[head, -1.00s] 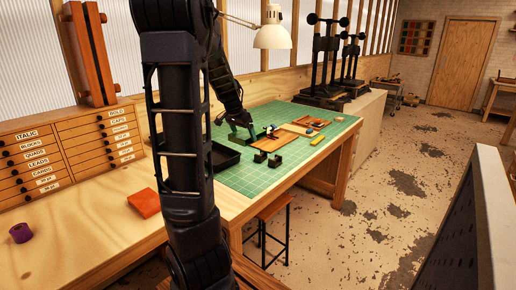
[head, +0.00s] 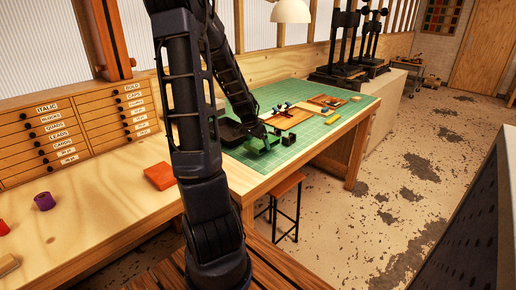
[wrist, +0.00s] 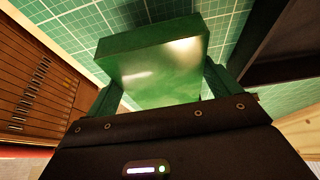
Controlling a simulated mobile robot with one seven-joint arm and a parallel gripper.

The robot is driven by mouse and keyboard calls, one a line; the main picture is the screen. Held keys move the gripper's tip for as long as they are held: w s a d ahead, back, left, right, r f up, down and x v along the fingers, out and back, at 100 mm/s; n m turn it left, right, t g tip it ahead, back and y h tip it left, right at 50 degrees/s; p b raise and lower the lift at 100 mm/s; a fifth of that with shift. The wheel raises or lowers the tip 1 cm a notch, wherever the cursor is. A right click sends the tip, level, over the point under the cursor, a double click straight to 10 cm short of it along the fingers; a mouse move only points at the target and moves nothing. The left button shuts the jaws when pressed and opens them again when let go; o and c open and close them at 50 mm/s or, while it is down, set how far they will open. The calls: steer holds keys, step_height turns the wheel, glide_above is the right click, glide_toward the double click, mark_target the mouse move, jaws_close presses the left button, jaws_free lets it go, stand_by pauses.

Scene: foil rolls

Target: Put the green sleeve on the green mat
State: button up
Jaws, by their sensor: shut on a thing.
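The green sleeve (wrist: 155,72) is a glossy green block-like piece. In the wrist view it sits between the two fingers of my gripper (wrist: 162,90), which is shut on it. In the head view my gripper (head: 262,144) is low over the front part of the green mat (head: 300,150), a large gridded sheet on the workbench. The mat also shows behind the sleeve in the wrist view (wrist: 55,40). The sleeve is small and hard to tell from my gripper in the head view. I cannot tell whether it touches the mat.
A black tray (head: 229,133) is left of my gripper. A wooden board (head: 285,119) with small pieces and a yellow block (head: 333,120) lie beyond it. A purple roll (head: 44,201), a red piece (head: 4,228) and an orange block (head: 160,176) are on the left bench. A stool (head: 283,190) stands in front.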

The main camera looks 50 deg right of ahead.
mark_target(257, 143)
steer(key=shift+f, duration=1.6)
steer(key=shift+f, duration=0.15)
steer(key=o, duration=0.8)
steer(key=shift+c, duration=0.2)
steer(key=v, duration=1.2)
steer(key=shift+r, duration=0.25)
